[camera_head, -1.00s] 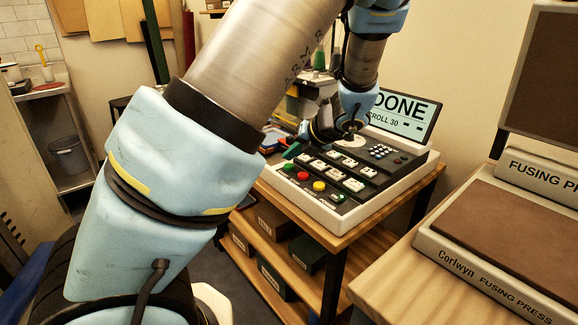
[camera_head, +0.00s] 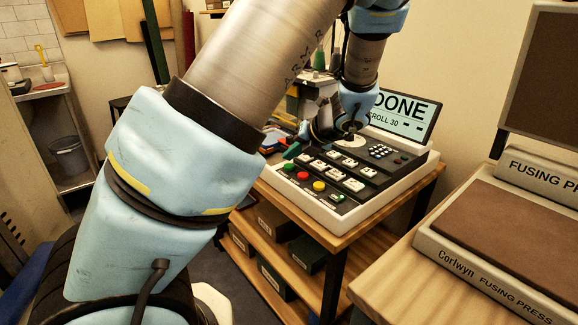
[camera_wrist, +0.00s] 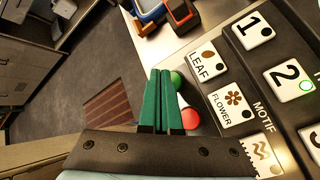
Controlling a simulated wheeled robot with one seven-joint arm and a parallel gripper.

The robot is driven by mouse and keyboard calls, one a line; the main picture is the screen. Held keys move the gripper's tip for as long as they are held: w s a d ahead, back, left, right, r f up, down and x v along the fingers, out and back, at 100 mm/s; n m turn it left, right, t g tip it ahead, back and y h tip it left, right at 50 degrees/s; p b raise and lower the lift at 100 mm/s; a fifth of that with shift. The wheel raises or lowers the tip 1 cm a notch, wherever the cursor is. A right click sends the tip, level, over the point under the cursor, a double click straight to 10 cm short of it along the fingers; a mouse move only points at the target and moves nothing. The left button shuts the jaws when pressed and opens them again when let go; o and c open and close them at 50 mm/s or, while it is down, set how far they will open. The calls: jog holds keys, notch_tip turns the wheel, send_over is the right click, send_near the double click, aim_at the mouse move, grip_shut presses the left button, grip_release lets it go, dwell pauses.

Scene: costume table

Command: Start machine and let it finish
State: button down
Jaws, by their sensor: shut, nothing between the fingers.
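The machine's control panel (camera_head: 345,207) stands on a wooden table, with its screen (camera_head: 403,117) reading "DONE" and a second line ending in "ROLL 30". On its front edge are a green button (camera_head: 289,167), a red button (camera_head: 303,176) and a yellow button (camera_head: 319,186). In the wrist view, the green button (camera_wrist: 176,79) and the red button (camera_wrist: 188,119) are partly behind my gripper (camera_wrist: 163,72). Its green fingers are together and empty, close to the green button; contact cannot be told. Keys marked "LEAF", "FLOWER", "1" and "2" show; key "2" (camera_wrist: 289,80) has a lit green ring.
A fusing press (camera_head: 500,235) stands on the wooden table at the right. Boxes (camera_head: 273,220) sit on the shelf under the machine's table. Coloured frames (camera_wrist: 165,14) lie beside the panel. A sink counter and bin (camera_head: 68,157) are at the far left.

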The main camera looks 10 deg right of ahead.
aim_at(291, 167)
jog(key=shift+f, duration=0.2)
jog(key=shift+f, duration=0.2)
jog(key=shift+f, duration=0.4)
dwell(0.8)
dwell(0.3)
jog(key=shift+r+p, duration=0.85)
jog(key=shift+p, duration=0.2)
notch_tip(291, 167, up, 5)
jog(key=p, duration=0.5)
